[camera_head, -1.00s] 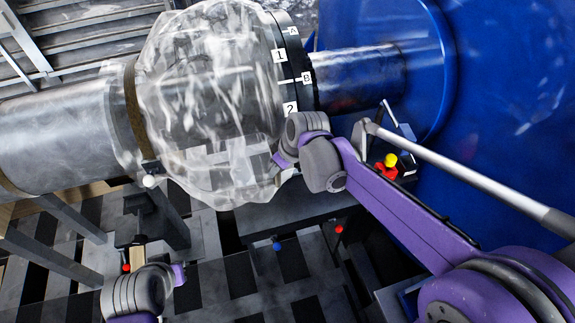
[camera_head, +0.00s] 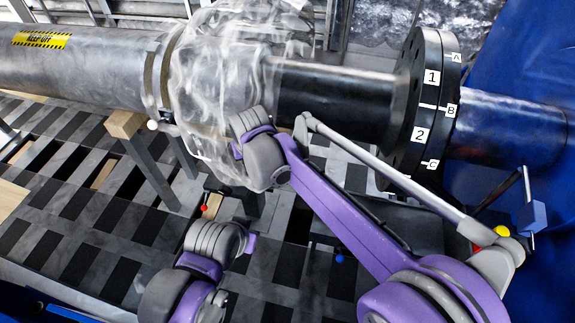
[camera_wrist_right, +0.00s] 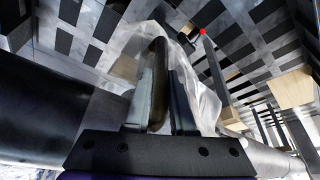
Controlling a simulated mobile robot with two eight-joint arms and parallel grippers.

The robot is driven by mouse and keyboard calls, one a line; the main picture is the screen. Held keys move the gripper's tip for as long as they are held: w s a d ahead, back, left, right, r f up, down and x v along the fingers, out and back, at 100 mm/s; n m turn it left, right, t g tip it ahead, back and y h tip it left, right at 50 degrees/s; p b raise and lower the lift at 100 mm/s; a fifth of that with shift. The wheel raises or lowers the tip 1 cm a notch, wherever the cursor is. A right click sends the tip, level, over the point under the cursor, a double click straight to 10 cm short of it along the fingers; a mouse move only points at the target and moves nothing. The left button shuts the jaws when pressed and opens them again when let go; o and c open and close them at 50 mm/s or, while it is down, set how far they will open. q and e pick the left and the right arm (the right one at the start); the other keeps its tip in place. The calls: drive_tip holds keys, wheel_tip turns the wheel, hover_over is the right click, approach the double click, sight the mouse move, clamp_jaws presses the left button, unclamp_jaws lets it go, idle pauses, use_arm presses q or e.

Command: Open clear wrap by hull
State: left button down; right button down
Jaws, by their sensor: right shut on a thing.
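The clear wrap (camera_head: 215,85) is bunched in folds around the left end of the dark shaft (camera_head: 335,95), against the grey metal tube. The black flange (camera_head: 425,100), with labels 1, 2, A, B and C, stands bare to the right. My right gripper (camera_head: 255,165) is at the wrap's lower right edge. In the right wrist view, the right gripper (camera_wrist_right: 162,80) is shut on the wrap's brown rim (camera_wrist_right: 157,85), with clear film (camera_wrist_right: 195,80) hanging around it. My left arm's wrist (camera_head: 215,245) is low in the head view; its fingers are hidden.
The grey tube (camera_head: 90,65) with a yellow keep-off label runs left. A wooden block (camera_head: 125,124) tops a support post below it. A blue hull or housing (camera_head: 530,60) is at the right. A patterned floor lies below.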

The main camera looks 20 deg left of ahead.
drive_tip(key=a, duration=1)
drive_tip(key=shift+s+a+p, duration=0.2)
drive_tip(key=shift+p, duration=0.2)
drive_tip(key=c, duration=0.8)
unclamp_jaws()
drive_tip(key=shift+o, duration=0.2)
drive_tip(key=v, duration=1)
drive_tip(key=shift+r, duration=0.4)
drive_tip(key=shift+s+d, duration=0.1)
